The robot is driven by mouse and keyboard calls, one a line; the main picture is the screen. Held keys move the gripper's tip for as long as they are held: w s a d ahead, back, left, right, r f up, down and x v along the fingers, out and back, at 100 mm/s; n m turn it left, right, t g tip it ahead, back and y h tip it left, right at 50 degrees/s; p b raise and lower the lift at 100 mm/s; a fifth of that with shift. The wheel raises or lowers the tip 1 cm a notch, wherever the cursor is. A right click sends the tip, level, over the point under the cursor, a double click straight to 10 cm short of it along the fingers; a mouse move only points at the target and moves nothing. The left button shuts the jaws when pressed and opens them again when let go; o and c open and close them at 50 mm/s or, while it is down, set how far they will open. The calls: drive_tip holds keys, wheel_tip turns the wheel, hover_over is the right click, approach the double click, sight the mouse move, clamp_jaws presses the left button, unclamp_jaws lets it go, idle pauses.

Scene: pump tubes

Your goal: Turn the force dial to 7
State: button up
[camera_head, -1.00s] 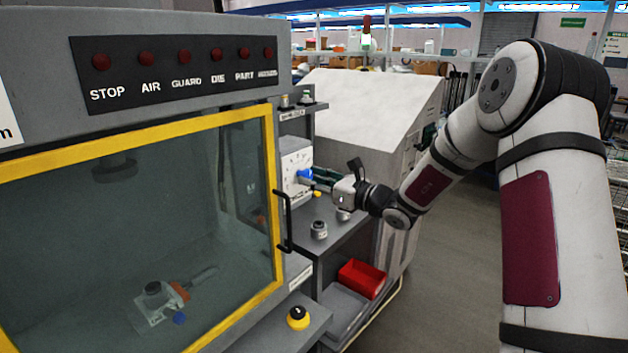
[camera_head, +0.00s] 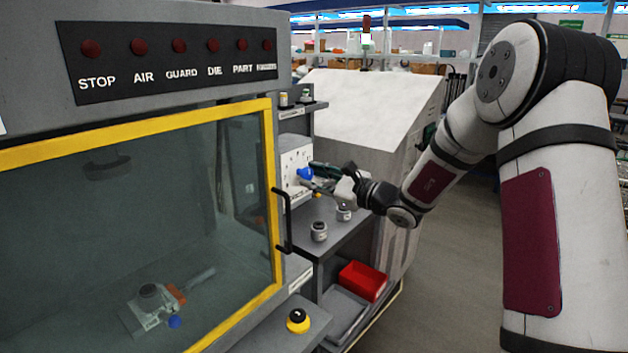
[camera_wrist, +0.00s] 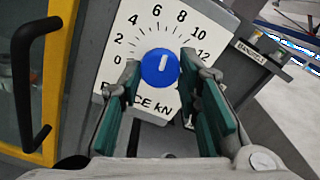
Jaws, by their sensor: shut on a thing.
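The force dial is a white plate (camera_wrist: 125,65) numbered 0 to 12 with a round blue knob (camera_wrist: 160,68) at its middle. The knob's short white mark points up and slightly right, roughly between 6 and 8. In the head view the blue knob (camera_head: 305,174) shows on the front of a white box beside the press. My gripper (camera_wrist: 166,76) has its green-padded fingers on either side of the knob, shut on it. In the head view my gripper (camera_head: 316,178) reaches the dial from the right. The fingers partly cover the plate's lower lettering.
A black door handle (camera_wrist: 30,85) on the yellow-framed guard (camera_head: 270,200) stands close to the left of the dial. Small grey jars (camera_head: 319,231) stand on the shelf below. A red bin (camera_head: 362,280) and a yellow-based button (camera_head: 298,320) are lower down.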

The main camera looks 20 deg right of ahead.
idle(0.3)
drive_tip(key=o, duration=1.1)
drive_tip(key=shift+o, duration=0.2)
drive_tip(key=v, duration=1.2)
